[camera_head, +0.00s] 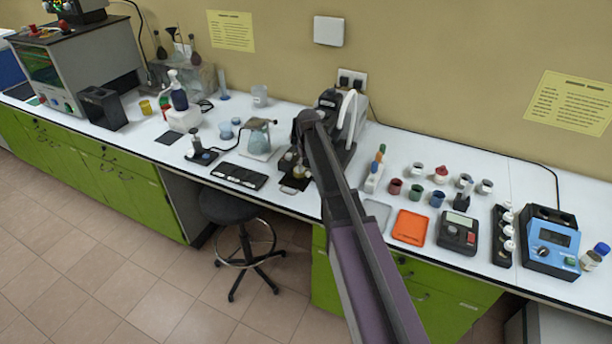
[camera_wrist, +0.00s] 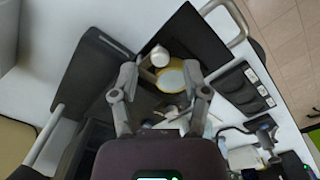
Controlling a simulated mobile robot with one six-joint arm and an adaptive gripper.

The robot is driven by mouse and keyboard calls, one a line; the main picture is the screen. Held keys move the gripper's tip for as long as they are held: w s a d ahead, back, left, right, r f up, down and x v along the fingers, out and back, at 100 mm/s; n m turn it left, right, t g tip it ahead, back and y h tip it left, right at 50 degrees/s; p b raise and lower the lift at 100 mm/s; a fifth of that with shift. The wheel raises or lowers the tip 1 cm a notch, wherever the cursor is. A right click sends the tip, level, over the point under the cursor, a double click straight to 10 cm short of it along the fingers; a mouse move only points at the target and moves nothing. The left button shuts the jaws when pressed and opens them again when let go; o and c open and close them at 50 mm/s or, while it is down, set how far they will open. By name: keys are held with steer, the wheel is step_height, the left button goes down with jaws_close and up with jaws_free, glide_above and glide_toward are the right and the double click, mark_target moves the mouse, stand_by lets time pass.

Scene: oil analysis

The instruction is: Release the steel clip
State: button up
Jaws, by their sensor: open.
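My gripper (camera_wrist: 160,72) is open in the wrist view, its two grey fingers spread on either side of a round yellow-rimmed cup (camera_wrist: 171,80) with a pale inside. A white knob (camera_wrist: 160,56) stands by the cup's upper left, between the fingers. I cannot pick out the steel clip for certain; small light metal parts below the cup are too small to tell. Nothing is seen clamped between the fingertips. In the head view my arm reaches over the bench to a dark apparatus (camera_head: 350,138) by the wall, and the arm hides much of that spot.
To the right are an orange tray (camera_head: 411,227), several small coloured cups and a blue meter (camera_head: 551,246). A stool (camera_head: 240,208) stands in front.

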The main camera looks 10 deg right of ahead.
steer(key=shift+f+b, duration=0.55)
steer(key=shift+f, duration=0.25)
